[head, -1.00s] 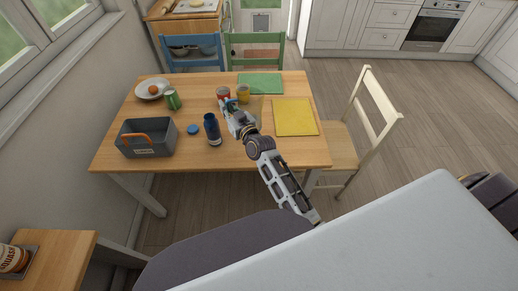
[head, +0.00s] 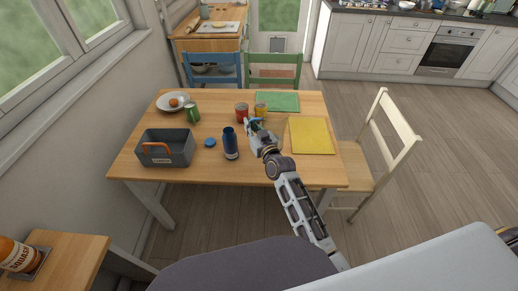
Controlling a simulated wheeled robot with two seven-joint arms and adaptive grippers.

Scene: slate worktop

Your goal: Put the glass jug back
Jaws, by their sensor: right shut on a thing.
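My right gripper (head: 251,126) is over the middle of the table, just in front of the red can. It is shut on a small, bluish, glassy thing at its fingertips, which I take to be the glass jug (head: 256,121). The gripper hides much of it, and its outline is too small to make out. I cannot tell whether it touches the tabletop. No other jug shows on the table. My left gripper is not in view.
Close to the gripper are the red can (head: 241,110), a yellow cup (head: 261,109), a dark blue bottle (head: 230,143) and a yellow mat (head: 311,136). A grey caddy (head: 153,153), blue lid (head: 210,142), green mug (head: 193,114) and plate (head: 164,100) stand left. The green mat (head: 277,101) is bare.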

